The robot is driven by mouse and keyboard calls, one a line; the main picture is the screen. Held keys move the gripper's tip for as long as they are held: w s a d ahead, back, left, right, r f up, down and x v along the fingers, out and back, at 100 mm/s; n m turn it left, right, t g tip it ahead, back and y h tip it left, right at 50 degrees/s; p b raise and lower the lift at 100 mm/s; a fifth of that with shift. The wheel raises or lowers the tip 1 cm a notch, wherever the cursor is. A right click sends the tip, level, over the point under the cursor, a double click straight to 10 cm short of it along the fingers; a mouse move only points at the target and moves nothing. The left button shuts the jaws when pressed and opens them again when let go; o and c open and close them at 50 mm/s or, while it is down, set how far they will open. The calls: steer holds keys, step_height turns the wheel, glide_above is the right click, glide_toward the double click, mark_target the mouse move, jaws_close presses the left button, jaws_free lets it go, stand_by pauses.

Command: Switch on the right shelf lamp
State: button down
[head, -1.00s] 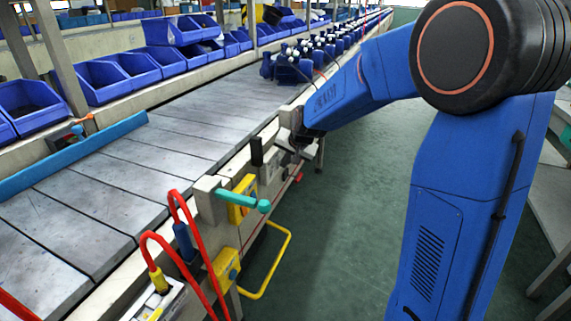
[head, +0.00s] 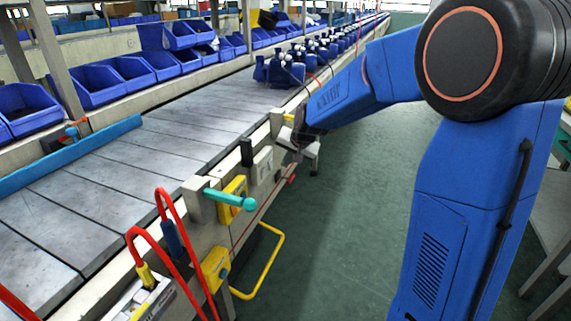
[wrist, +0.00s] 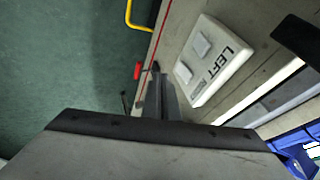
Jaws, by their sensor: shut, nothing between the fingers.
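A white switch plate (wrist: 214,62) marked LEFT is on the beige rail in the wrist view. It carries two pale rockers, one upper (wrist: 200,44) and one lower (wrist: 183,72). The plate also shows edge-on in the head view (head: 262,164). My gripper (wrist: 158,86) is shut and empty, beside the plate on its lower left; whether it touches the plate I cannot tell. In the head view my gripper (head: 291,150) is small and dark at the rail's side. I cannot make out a right shelf lamp or a RIGHT label.
A teal lever (head: 232,199) and yellow boxes stick out from the rail nearer to me. Red cables (head: 172,235) loop up there. A yellow hoop (head: 272,265) juts over the floor. Blue pumps (head: 285,72) stand on the conveyor farther along. The green aisle floor (head: 345,200) is clear.

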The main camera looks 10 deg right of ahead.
mark_target(270, 165)
steer(key=v, duration=0.9)
steer(key=shift+r, duration=0.45)
steer(key=shift+s, duration=0.1)
steer(key=shift+s+d+f, duration=0.15)
steer(key=shift+f, duration=0.55)
steer(key=shift+f, duration=0.1)
steer(key=w+a+f, duration=0.4)
steer(key=w+f, duration=0.3)
steer(key=f, duration=0.1)
steer(key=shift+w+a+f, duration=0.3)
steer(key=shift+w+f, duration=0.05)
steer(key=shift+f, duration=0.05)
